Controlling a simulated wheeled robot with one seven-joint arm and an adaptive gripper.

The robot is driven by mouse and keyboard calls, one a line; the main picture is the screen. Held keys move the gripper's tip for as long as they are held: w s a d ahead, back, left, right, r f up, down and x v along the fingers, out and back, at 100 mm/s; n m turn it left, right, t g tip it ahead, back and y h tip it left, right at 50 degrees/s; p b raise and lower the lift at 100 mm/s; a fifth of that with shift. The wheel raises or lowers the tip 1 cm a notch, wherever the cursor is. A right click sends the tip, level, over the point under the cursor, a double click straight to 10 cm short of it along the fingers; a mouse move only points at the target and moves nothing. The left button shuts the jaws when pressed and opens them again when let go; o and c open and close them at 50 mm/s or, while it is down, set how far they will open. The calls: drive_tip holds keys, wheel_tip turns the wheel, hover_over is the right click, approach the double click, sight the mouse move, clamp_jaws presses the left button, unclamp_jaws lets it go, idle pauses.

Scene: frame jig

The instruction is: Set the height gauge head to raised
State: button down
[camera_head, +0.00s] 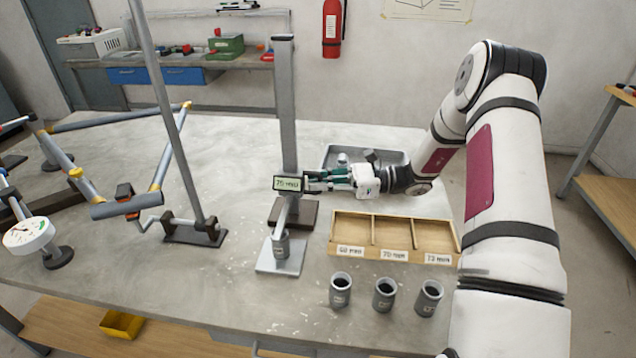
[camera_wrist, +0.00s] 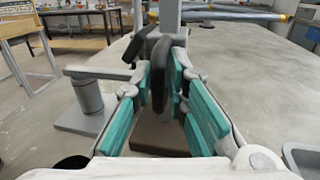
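The height gauge is an upright grey column (camera_head: 287,100) on a dark base block (camera_head: 300,212). Its head (camera_head: 288,183) sits low on the column and carries a small display, which seems to read 75 mm. A light arm slopes from the head toward a grey cylinder (camera_head: 281,247) standing on a light plate (camera_head: 266,269). My gripper (camera_head: 314,180) reaches the head from the right. In the wrist view, its teal pads (camera_wrist: 161,82) lie on both sides of a dark rounded grip on the head and appear to touch it. The pads' far ends are partly hidden.
A wooden tray (camera_head: 394,258) with labelled compartments stands right of the gauge. Several grey cylinders (camera_head: 384,294) stand before it. A metal tray (camera_head: 400,156) lies behind my gripper. A tubular frame jig (camera_head: 128,208) and dial gauge (camera_head: 28,234) occupy the left.

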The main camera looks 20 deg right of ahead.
drive_tip(key=shift+s, duration=0.1)
wheel_tip(320, 180, up, 23)
drive_tip(key=p, duration=0.7)
drive_tip(key=shift+r, duration=0.1)
drive_tip(key=c, duration=1.7)
unclamp_jaws()
drive_tip(key=v, duration=1.2)
